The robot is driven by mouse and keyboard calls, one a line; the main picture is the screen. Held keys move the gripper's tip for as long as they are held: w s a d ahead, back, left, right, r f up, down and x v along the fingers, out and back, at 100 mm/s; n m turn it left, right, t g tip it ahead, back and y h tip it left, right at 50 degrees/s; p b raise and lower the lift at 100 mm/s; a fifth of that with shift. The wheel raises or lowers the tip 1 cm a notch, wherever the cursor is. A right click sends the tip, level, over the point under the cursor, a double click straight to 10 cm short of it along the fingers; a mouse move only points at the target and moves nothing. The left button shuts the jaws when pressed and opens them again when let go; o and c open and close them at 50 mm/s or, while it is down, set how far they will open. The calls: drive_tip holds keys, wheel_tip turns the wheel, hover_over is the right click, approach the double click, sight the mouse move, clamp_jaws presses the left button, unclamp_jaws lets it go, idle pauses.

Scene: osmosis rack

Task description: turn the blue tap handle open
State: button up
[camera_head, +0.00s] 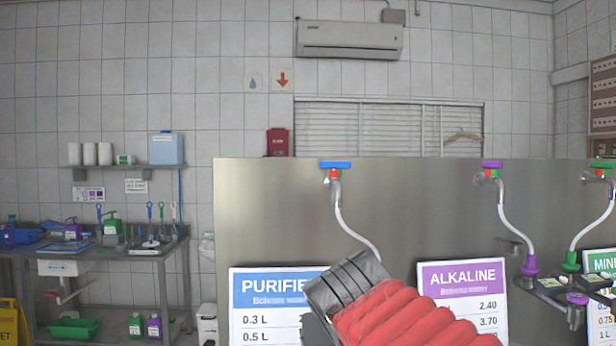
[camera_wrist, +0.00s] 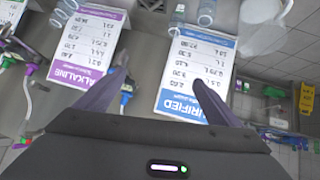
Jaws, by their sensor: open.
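The blue tap handle (camera_head: 335,165) sits crosswise on top of a chrome tap with red and green parts, at the top edge of the steel panel in the head view. A white hose (camera_head: 352,228) curves down from this tap. In the wrist view a small blue and green piece (camera_wrist: 126,97) beside the left finger looks like this tap, partly hidden. My gripper (camera_wrist: 160,77) is open and empty, its two dark fingers spread apart. In the head view my wrist is below the blue tap, in front of the PURIFIED sign; the fingers cannot be made out there.
The steel panel (camera_head: 270,215) carries a purple-handled tap (camera_head: 492,165) and a green-handled tap (camera_head: 603,163) to the right. PURIFIED (camera_head: 262,290) and ALKALINE (camera_head: 462,275) signs stand low in front of it. A cluttered bench (camera_head: 110,252) is at left. Room above the panel is clear.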

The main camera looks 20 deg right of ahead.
drive_tip(key=s+a+f+n+g+y, duration=0.1)
drive_tip(key=s+a+f+y, duration=0.1)
drive_tip(key=s+f, duration=0.6)
drive_tip(key=s+a+f+n+g+y, duration=0.1)
drive_tip(key=s+a+f, duration=0.3)
drive_tip(key=s+f, duration=0.4)
drive_tip(key=shift+s+a+f+g+y, duration=0.25)
drive_tip(key=shift+f+g+y, duration=0.25)
drive_tip(key=shift+f, duration=0.35)
drive_tip(key=shift+c, duration=0.5)
